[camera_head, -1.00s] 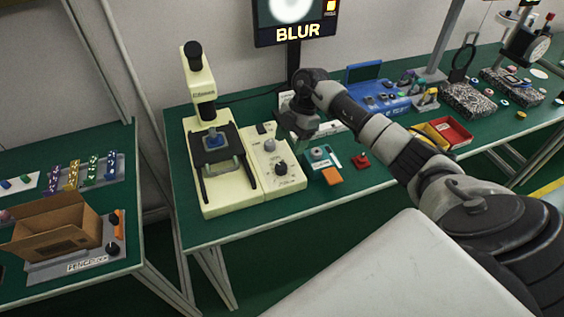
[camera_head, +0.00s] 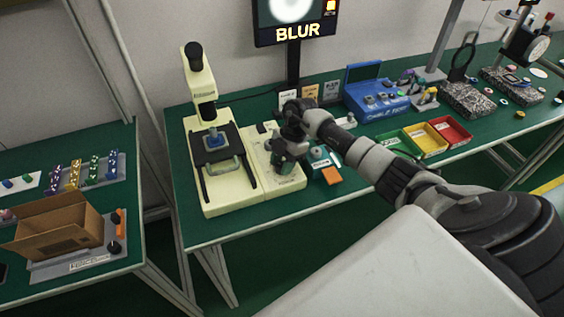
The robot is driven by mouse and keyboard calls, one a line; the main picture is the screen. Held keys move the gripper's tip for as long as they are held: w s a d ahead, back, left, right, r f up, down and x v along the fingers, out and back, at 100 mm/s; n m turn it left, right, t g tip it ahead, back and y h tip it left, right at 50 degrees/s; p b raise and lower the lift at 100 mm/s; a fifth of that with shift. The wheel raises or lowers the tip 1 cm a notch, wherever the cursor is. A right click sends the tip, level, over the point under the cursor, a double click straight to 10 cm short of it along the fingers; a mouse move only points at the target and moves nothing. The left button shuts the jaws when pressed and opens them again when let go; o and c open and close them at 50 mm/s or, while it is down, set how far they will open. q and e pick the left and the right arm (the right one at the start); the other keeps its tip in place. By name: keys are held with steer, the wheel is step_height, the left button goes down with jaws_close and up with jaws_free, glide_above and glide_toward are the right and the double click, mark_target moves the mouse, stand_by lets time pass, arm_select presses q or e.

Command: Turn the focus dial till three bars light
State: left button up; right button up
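The cream microscope (camera_head: 200,95) stands on the green bench with a dark stage and a blue piece on it. Its cream control box (camera_head: 258,178) is joined at its right side. My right gripper (camera_head: 282,165) points down over the right part of this box, where the dark focus dial sits. The gripper hides the dial, and I cannot tell whether the fingers touch it or how far they are open. The monitor (camera_head: 297,32) above reads BLUR under a blurred white ring, with a small orange sign at its right. My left gripper is out of view.
Green, yellow (camera_head: 425,138) and red trays and a blue case (camera_head: 375,98) stand further right. A cardboard box (camera_head: 58,228) is on the left bench.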

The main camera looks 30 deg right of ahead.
steer(key=c, duration=0.4)
steer(key=m+p, duration=0.1)
steer(key=p, duration=0.1)
steer(key=m+t+p, duration=0.1)
steer(key=m+p, duration=0.1)
steer(key=p, duration=0.1)
steer(key=m+p, duration=0.1)
steer(key=p, duration=0.1)
steer(key=shift+r+m+t, duration=0.3)
steer(key=shift+t, duration=0.1)
steer(key=shift+f+m+p, duration=0.25)
steer(key=shift+m+p, duration=0.15)
steer(key=shift+p, duration=0.05)
steer(key=o, duration=0.9)
steer(key=shift+o, duration=0.2)
steer(key=b+v, duration=0.1)
steer(key=v, duration=0.9)
steer(key=shift+s+r, duration=0.25)
steer(key=shift+r, duration=0.15)
steer(key=shift+d, duration=0.1)
